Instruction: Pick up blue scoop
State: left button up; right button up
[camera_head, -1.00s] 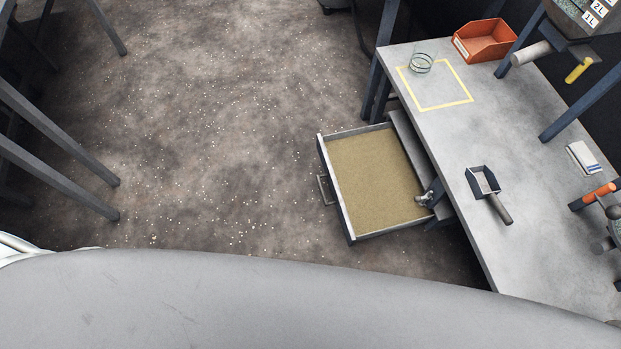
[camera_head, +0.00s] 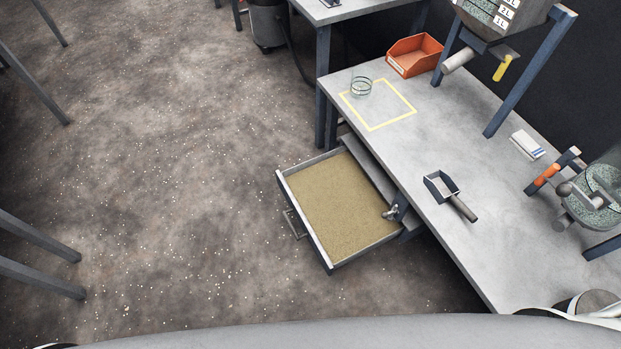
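The blue scoop (camera_head: 440,186) lies on the grey workbench (camera_head: 455,130), right of the open drawer. It has a dark blue pan with a lighter inside, and its grey handle points to the lower right. Nothing touches it apart from the bench top. Neither of my grippers shows in the head view.
An open drawer (camera_head: 279,190) filled with sand-coloured grains sticks out from the bench on the left. A glass dish (camera_head: 361,87) stands in a yellow taped square, near an orange bin (camera_head: 413,56). A hopper (camera_head: 500,22) stands over the back.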

aim_at(441, 185)
jog(key=z, duration=1.3)
